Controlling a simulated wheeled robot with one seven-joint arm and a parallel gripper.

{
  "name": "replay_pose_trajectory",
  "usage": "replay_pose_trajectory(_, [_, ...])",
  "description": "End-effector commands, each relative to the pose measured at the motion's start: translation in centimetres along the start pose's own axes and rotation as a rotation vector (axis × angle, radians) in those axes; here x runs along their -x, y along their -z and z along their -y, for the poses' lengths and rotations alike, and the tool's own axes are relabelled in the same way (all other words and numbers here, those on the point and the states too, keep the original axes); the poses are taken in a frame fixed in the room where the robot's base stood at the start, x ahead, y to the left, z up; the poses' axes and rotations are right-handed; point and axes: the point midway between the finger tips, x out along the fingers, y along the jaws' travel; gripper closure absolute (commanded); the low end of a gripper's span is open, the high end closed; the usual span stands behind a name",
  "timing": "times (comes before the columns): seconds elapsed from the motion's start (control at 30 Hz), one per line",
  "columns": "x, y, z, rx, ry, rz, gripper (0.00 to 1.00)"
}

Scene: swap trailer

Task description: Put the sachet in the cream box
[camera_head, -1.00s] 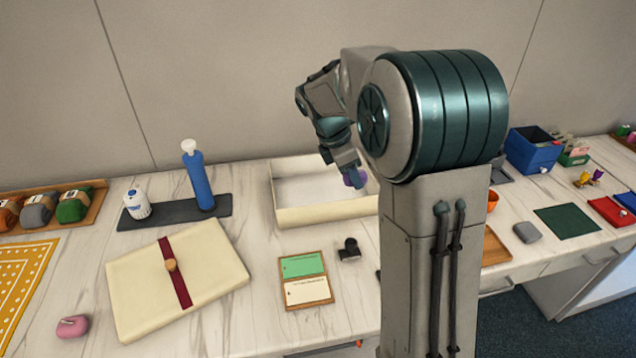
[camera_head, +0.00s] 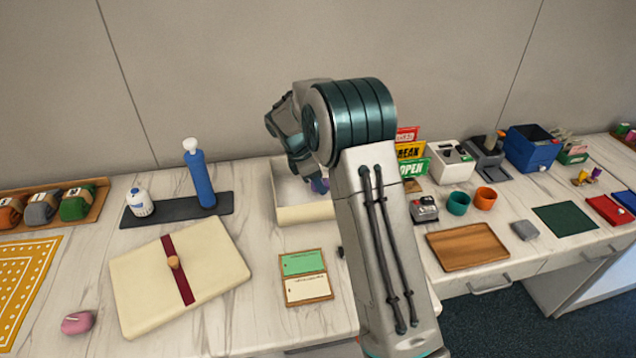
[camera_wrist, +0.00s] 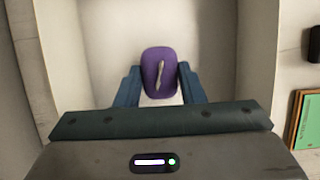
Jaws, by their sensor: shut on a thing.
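My arm hides the box's right part. I cannot tell whether the sachet touches the box floor.
A cream folder with a red band (camera_head: 180,275) and a green-and-cream card board (camera_head: 305,277) lie in front of the box. A blue bottle (camera_head: 199,180) stands on a dark mat to its left. A wooden tray (camera_head: 467,247) and cups lie to the right.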

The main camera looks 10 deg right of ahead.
Motion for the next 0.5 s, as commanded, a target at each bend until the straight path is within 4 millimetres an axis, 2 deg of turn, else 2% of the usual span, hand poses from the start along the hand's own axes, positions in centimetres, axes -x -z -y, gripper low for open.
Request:
replay_pose_trajectory(0.1, [-1.0,0.4,0.04,0.0,0.001,0.0,0.86])
replay_pose_trajectory(0.43, [-1.33,0.55,0.05,0.0,0.001,0.0,0.86])
replay_pose_trajectory(0.47, [-1.24,0.51,0.04,-0.001,0.0,0.0,0.56])
replay_pose_trajectory(0.5, [-1.22,0.5,0.04,-0.001,0.0,0.0,0.45])
